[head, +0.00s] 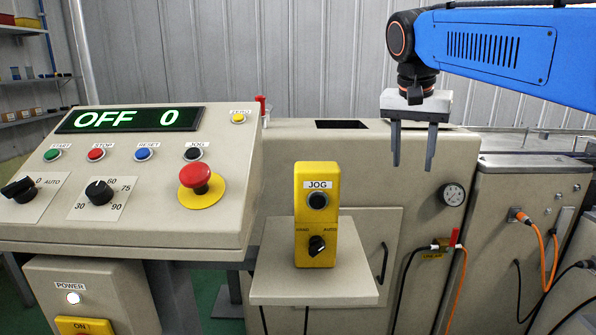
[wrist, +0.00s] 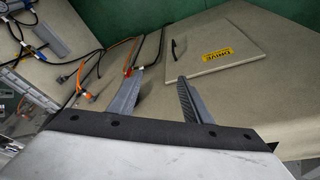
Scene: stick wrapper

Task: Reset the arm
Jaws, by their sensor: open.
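My gripper (head: 412,148) hangs from the blue arm at the upper right of the head view, fingers pointing down, open and empty. It is in front of the beige machine (head: 380,140), above and left of the round gauge (head: 453,194). In the wrist view my gripper (wrist: 158,82) shows two grey fingers spread apart with nothing between them. Beyond them is a beige panel labelled DRIVE (wrist: 217,53).
A control console (head: 130,180) reading "OFF 0" stands at left with buttons, knobs and a red emergency stop (head: 195,176). A yellow JOG box (head: 316,240) stands on a small shelf (head: 290,292). Orange cables (head: 545,255) hang at right.

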